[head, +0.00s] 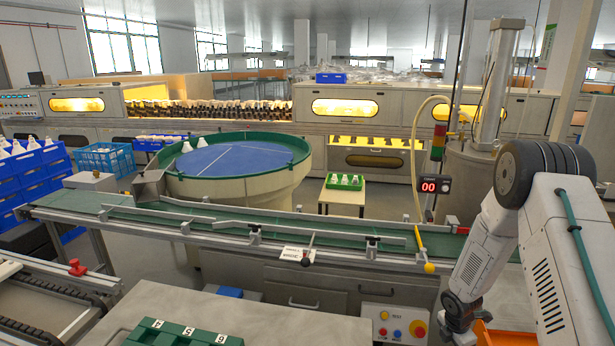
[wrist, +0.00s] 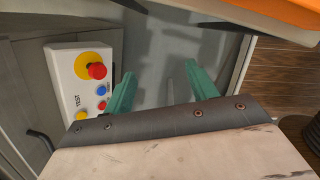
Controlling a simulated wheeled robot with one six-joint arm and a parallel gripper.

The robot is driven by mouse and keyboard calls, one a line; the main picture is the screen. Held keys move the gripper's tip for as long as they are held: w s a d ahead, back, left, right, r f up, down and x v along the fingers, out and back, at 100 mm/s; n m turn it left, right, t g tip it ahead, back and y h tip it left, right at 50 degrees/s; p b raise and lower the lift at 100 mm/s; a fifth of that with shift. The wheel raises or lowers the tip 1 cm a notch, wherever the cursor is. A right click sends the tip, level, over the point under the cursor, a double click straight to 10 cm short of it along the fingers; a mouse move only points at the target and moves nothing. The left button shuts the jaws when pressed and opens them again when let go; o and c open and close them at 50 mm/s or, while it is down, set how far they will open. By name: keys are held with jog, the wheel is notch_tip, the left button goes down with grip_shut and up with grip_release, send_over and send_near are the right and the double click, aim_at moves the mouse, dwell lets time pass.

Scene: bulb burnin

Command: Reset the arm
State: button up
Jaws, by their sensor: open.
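My gripper shows in the wrist view (wrist: 158,88) as two green fingers set apart, with nothing between them. Below the fingers in that view is grey floor or panel. My white arm (head: 555,265) comes in from the right in the head view and bends down at a dark elbow joint. Its lower end hangs near the bottom right, by an orange surface, and the fingers are hidden there.
A control box with red, yellow and blue buttons (head: 397,323) is left of my arm; it also shows in the wrist view (wrist: 82,80). A green conveyor (head: 330,233) crosses ahead.

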jog(key=s+a+r+m+g, duration=0.15)
jog(key=s+r+m, duration=0.3)
jog(key=r, duration=0.45)
jog(key=s+a+r+m+g, duration=0.15)
jog(key=s+r+m, duration=0.3)
jog(key=r, duration=0.45)
jog(key=s+a+r+m, duration=0.2)
jog(key=s+r+m, duration=0.25)
jog(key=r, duration=0.45)
jog(key=s+a+r+m+t, duration=0.1)
jog(key=s+a+r+m, duration=0.1)
jog(key=s+a+r, duration=0.2)
jog(key=s+a+r+m+t+y, duration=0.1)
jog(key=s+a+r, duration=0.3)
jog(key=s+r, duration=0.5)
jog(key=s+a+r+m+t, duration=0.1)
jog(key=s+a+r+m, duration=0.3)
jog(key=s+r, duration=0.3)
jog(key=shift+t+y, duration=0.3)
jog(key=shift+y, duration=0.1)
jog(key=shift+s, duration=0.1)
